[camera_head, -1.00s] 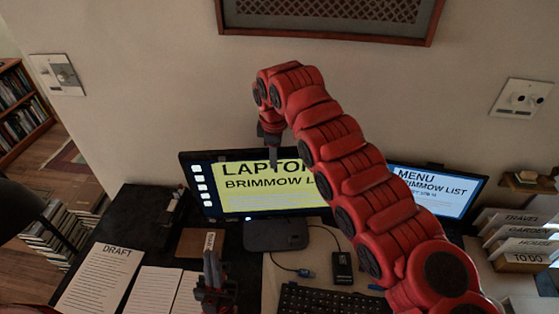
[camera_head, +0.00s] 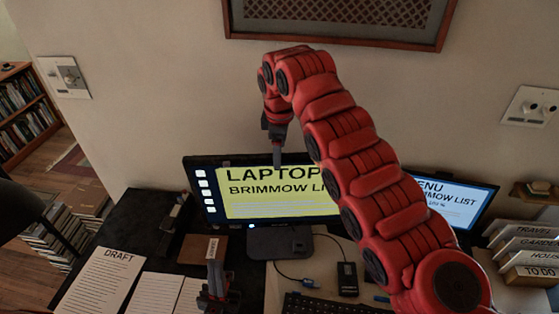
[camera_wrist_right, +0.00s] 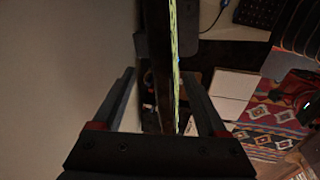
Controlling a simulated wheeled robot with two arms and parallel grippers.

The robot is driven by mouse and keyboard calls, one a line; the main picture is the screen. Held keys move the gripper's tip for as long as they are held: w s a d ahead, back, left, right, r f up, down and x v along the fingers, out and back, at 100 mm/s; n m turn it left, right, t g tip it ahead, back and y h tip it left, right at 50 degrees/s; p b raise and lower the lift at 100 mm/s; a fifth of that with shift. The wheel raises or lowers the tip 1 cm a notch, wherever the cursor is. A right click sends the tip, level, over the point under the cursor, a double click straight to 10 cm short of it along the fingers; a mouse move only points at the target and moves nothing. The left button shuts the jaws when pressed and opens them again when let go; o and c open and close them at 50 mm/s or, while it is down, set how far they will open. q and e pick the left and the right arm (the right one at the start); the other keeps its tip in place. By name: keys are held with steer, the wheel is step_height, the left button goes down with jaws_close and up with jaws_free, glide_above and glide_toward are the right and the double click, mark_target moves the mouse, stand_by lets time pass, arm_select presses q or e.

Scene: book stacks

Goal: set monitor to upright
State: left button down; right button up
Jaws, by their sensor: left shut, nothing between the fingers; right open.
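The monitor (camera_head: 240,204) stands on a dark base (camera_head: 279,244) on the desk, its lit yellow screen reading LAPTOP and BRIMMOW. I cannot tell exactly how far it leans. My right gripper (camera_head: 277,150) points down at its top edge, and my red right arm hides the screen's right part. In the right wrist view the open fingers (camera_wrist_right: 160,105) stand on either side of the monitor's thin edge (camera_wrist_right: 160,60), with gaps visible. My left gripper (camera_head: 215,262) is shut and empty, low in front of the monitor, near the papers.
A second lit screen (camera_head: 458,200) stands behind my right arm. A keyboard (camera_head: 325,305), a small black box (camera_head: 347,278) with a cable, and papers (camera_head: 100,278) lie in front. Labelled folders (camera_head: 525,255) stand at right. The wall is close behind the monitor.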

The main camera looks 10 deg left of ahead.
step_height(320, 180, up, 13)
steer(key=s+p, duration=0.2)
steer(key=p, duration=0.4)
steer(key=shift+s+d+r+p, duration=0.15)
steer(key=shift+s+d+p, duration=0.05)
steer(key=shift+s+p, duration=0.1)
steer(key=shift+w, duration=0.15)
